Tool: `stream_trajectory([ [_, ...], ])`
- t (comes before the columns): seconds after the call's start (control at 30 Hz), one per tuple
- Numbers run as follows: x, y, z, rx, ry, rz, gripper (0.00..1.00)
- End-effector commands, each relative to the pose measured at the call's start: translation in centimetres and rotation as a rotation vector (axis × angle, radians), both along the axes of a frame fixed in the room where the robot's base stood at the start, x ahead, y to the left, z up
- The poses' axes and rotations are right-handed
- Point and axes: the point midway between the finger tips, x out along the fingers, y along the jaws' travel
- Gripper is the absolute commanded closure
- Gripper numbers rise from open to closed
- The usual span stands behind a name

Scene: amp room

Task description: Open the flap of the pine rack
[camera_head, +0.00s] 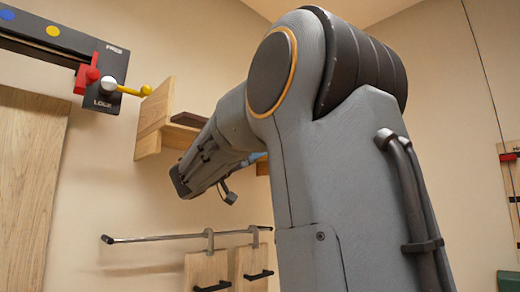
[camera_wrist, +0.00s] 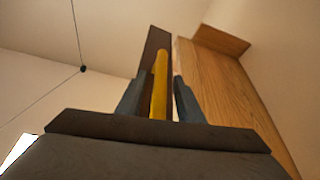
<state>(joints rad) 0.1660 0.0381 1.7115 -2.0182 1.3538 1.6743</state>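The pine rack (camera_head: 155,120) is on the wall left of my arm in the head view, mostly hidden behind my arm. Its wooden side also shows at the right of the wrist view (camera_wrist: 225,90). A dark panel (camera_head: 188,119), seemingly the flap, shows at the rack; in the wrist view a dark upright panel (camera_wrist: 153,48) stands beside the wood. A yellow bar (camera_wrist: 159,85), apparently its handle, runs between the fingers of my gripper (camera_wrist: 160,98). The fingers stand apart with a gap beside the bar. Contact cannot be told. The head view does not show the fingertips clearly.
A lever with a yellow handle (camera_head: 135,91) on a black FREE/LOCK plate (camera_head: 108,75) is at the upper left. Below the rack, a metal rail (camera_head: 170,237) carries hanging wooden boards (camera_head: 207,268) with black handles. A wooden panel (camera_head: 30,180) is at the far left.

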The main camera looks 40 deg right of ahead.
Motion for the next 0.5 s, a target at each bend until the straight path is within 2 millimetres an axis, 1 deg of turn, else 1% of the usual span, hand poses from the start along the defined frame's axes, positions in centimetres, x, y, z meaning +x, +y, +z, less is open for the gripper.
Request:
stream_trajectory([
  [0.13,0.07,-0.45,0.21,0.0,0.0,0.001,0.66],
  [0.37,0.09,-0.46,0.14,0.0,0.0,0.001,0.66],
  [0.5,0.09,-0.45,0.14,0.001,0.0,0.001,0.9],
])
